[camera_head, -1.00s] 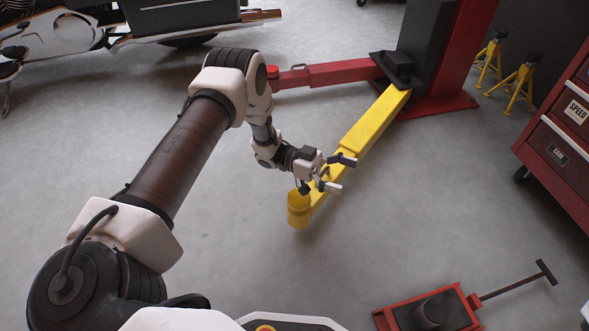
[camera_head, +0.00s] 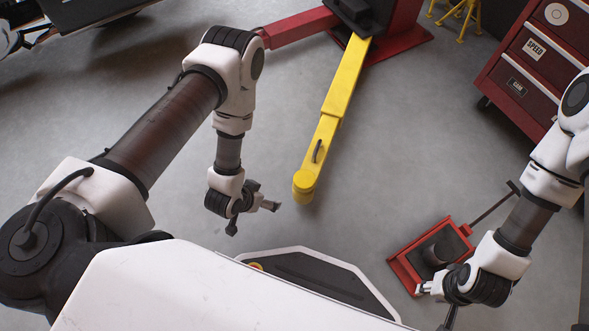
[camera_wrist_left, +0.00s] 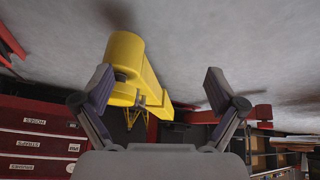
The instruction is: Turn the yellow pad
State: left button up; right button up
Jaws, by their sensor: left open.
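The yellow pad (camera_head: 303,183) is a short round cylinder at the near end of the yellow lift arm (camera_head: 345,75). It also shows in the left wrist view (camera_wrist_left: 124,50), upside down, partly behind one finger. My left gripper (camera_head: 254,216) is open and empty, to the left of the pad and nearer to me, with a gap between them. In the left wrist view the fingers (camera_wrist_left: 160,88) are wide apart. My right gripper (camera_head: 434,304) is at lower right, its fingers apart with nothing seen between them, over the red jack's near edge.
A red floor jack (camera_head: 405,274) with a handle lies on the floor at right. A red tool cabinet (camera_head: 515,60) stands at upper right. A second, red lift arm (camera_head: 300,27) joins the post's base. The floor around the pad is clear.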

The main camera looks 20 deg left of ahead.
aim_at(304, 180)
pick_arm(q)
jog(key=w+d+m+t+h, duration=0.1)
jog(key=d+t+h, duration=0.1)
jog(key=t, duration=0.1)
jog(key=w+d+f+m+t+h, duration=0.1)
jog(key=d+t+h, duration=0.1)
jog(key=t, duration=0.1)
jog(key=w+d+m+t+h+p, duration=0.1)
jog(key=t+h, duration=0.1)
jog(key=t, duration=0.2)
jog(key=shift+d+f+m+h, duration=0.15)
jog(key=shift+d+m+h, duration=0.15)
jog(key=shift+d+m, duration=0.1)
jog(key=b+x, duration=0.2)
jog(key=x, duration=0.4)
jog(key=shift+w+d+b, duration=0.25)
jog(key=shift+w+b, duration=0.1)
jog(key=shift+b, duration=0.05)
jog(key=shift+w+d, duration=0.1)
jog(key=shift+w, duration=0.25)
jog(key=c, duration=1.2)
